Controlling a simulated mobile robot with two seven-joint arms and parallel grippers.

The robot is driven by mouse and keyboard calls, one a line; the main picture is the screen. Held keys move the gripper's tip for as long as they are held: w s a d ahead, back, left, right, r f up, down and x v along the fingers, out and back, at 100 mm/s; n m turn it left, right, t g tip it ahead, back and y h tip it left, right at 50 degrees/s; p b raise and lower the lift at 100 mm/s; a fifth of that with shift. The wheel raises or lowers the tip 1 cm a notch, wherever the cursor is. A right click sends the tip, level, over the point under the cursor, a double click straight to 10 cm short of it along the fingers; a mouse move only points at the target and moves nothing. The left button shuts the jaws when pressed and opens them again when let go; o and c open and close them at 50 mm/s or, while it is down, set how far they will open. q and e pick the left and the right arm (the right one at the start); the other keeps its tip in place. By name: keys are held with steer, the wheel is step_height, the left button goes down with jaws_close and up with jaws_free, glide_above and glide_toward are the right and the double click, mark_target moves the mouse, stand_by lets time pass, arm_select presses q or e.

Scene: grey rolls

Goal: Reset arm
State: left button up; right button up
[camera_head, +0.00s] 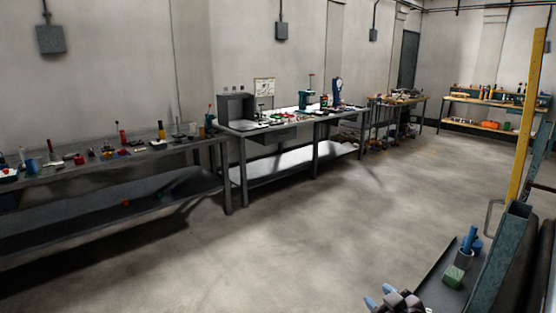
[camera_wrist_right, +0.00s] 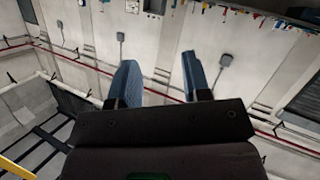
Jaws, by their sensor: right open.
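My right gripper (camera_head: 384,300) shows at the bottom edge of the head view, right of the middle, with its blue fingertips pointing left. In the right wrist view my right gripper (camera_wrist_right: 157,80) has its two blue fingers well apart with nothing between them. Behind the fingers that view shows walls with pipes and boxes, at a strong tilt. My left gripper is not seen in either view.
Workbenches (camera_head: 120,160) with small tools line the left wall, and another bench (camera_head: 495,105) stands far right. Near the right gripper is a dark tray-like surface (camera_head: 428,280) with a green block (camera_head: 453,276) and a blue-handled item (camera_head: 470,240). The middle floor (camera_head: 300,230) is clear.

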steer(key=s+d+f+m+g+h, duration=0.1)
steer(key=s+f+m, duration=0.1)
steer(key=s+f, duration=0.3)
steer(key=s+d+f+m+g+h, duration=0.1)
steer(key=s+f, duration=0.5)
steer(key=s, duration=0.8)
steer(key=s+d+f+m+g+h, duration=0.1)
steer(key=s+d+f+m+h, duration=0.1)
steer(key=s+f, duration=0.4)
steer(key=s+m, duration=0.1)
steer(key=s, duration=0.2)
steer(key=shift+s+f, duration=0.25)
steer(key=shift+s, duration=0.05)
